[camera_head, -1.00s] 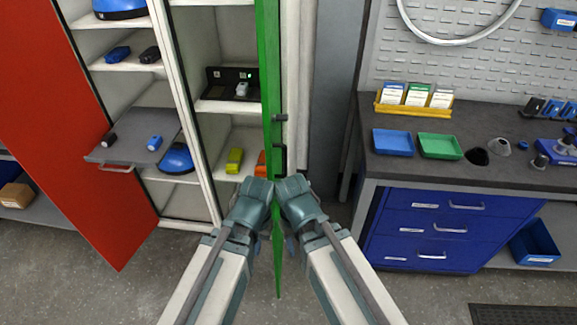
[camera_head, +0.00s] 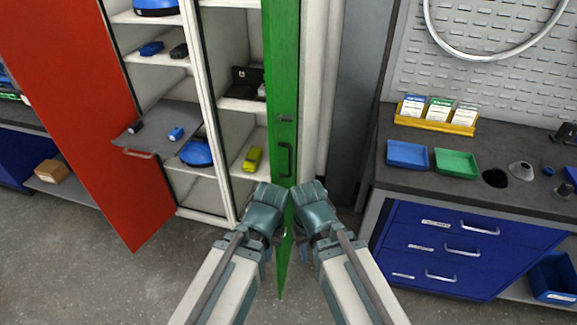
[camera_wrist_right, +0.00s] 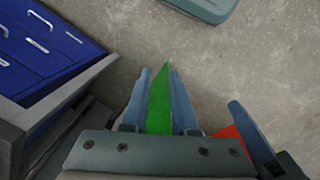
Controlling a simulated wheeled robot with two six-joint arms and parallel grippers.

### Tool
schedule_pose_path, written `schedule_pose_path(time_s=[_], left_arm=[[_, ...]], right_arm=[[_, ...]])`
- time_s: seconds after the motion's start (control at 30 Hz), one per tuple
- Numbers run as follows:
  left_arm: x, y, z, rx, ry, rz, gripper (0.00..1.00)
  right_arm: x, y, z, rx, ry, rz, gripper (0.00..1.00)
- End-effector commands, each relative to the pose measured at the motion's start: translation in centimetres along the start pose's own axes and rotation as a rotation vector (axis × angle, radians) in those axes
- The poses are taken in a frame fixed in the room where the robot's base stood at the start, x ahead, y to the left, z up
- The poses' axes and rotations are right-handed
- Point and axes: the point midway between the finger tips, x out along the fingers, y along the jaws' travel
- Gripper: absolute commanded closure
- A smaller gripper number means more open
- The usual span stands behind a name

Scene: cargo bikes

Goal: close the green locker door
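The green locker door (camera_head: 283,120) stands swung out from the locker, seen at a steep angle, with a dark handle (camera_head: 285,160) on the face towards the right. My right gripper (camera_head: 306,250) is at the right side of the door's lower part. The right wrist view shows its two fingers (camera_wrist_right: 161,98) apart, with a strip of green door (camera_wrist_right: 160,105) showing between them; contact is unclear. My left gripper (camera_head: 266,255) is at the door's left side, its fingers mostly hidden. One blue-grey finger (camera_wrist_right: 250,125), apparently its own, shows in the right wrist view.
The open locker (camera_head: 228,165) holds a yellow-green item (camera_head: 252,158) on a shelf. A red door (camera_head: 90,130) stands open at left, beside a pulled-out grey shelf (camera_head: 150,122). A blue drawer workbench (camera_head: 460,240) stands at right. Grey floor is free in front.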

Motion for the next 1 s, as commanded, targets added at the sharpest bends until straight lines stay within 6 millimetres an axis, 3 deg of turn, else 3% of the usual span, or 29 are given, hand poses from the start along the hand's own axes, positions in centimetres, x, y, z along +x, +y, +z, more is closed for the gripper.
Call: schedule_pose_path(time_s=[0.03, 0.13, 0.23, 0.37, 0.47, 0.63, 0.8, 1.0], left_arm=[[0.8, 0.1, 0.0, 0.0, 0.0, 0.0, 1.0], [2.2, 0.2, -0.1, 0.0, 0.0, 0.0, 1.0], [3.8, 0.4, -0.2, 0.0, 0.0, 0.0, 1.0], [5.7, 0.6, -0.3, 0.0, 0.0, 0.0, 1.0], [7.2, 0.7, -0.4, 0.001, 0.0, 0.0, 1.0], [9.2, 0.9, -0.5, 0.001, 0.0, 0.0, 1.0], [10.4, 1.0, -0.6, 0.001, 0.0, 0.0, 1.0], [10.7, 1.0, -0.6, 0.001, 0.0, 0.0, 1.0]], right_arm=[[0.7, -0.1, -0.6, 0.022, -0.004, -0.047, 0.84], [1.8, -0.7, -2.0, 0.081, -0.009, -0.215, 1.0], [2.0, -1.2, -4.1, 0.155, 0.004, -0.441, 1.0], [0.6, -0.6, -7.1, 0.239, 0.051, -0.739, 1.0], [-1.5, 1.2, -9.3, 0.293, 0.114, -0.964, 1.0], [-5.8, 6.1, -11.8, 0.348, 0.251, -1.295, 1.0], [-9.3, 10.7, -12.3, 0.361, 0.37, -1.507, 1.0], [-11.2, 13.0, -12.1, 0.359, 0.43, -1.601, 1.0]])
